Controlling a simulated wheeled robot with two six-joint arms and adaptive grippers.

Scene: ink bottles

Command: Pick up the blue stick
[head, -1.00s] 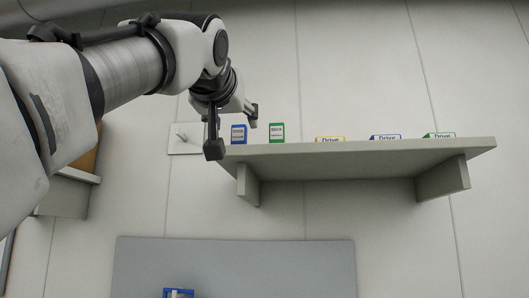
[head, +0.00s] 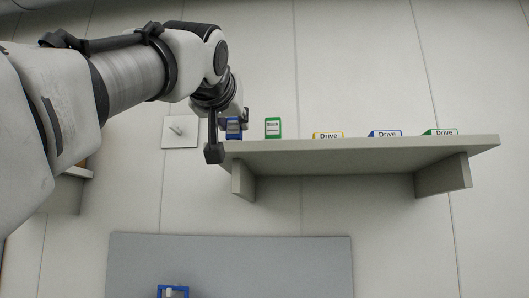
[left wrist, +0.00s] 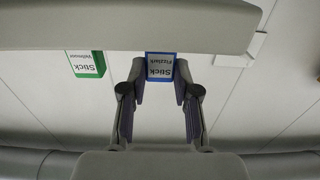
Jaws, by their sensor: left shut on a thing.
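The blue stick (head: 233,127) is a small blue-edged block with a pale label, at the left end of the wall shelf (head: 360,152). My left gripper (head: 230,134) is shut on it, one finger on each side. In the left wrist view the blue stick (left wrist: 160,67) sits between the fingertips (left wrist: 160,80), its "Stick" label upside down. It looks upright at the shelf edge; I cannot tell whether it still rests on the shelf. My right gripper is not in view.
A green stick (head: 273,128) stands close to the right of the blue one. Farther right are yellow (head: 328,136), blue (head: 385,134) and green (head: 440,132) drive blocks. A white wall plate (head: 180,132) is left of the gripper. Below is a grey surface (head: 230,262) with a blue-framed object (head: 162,291).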

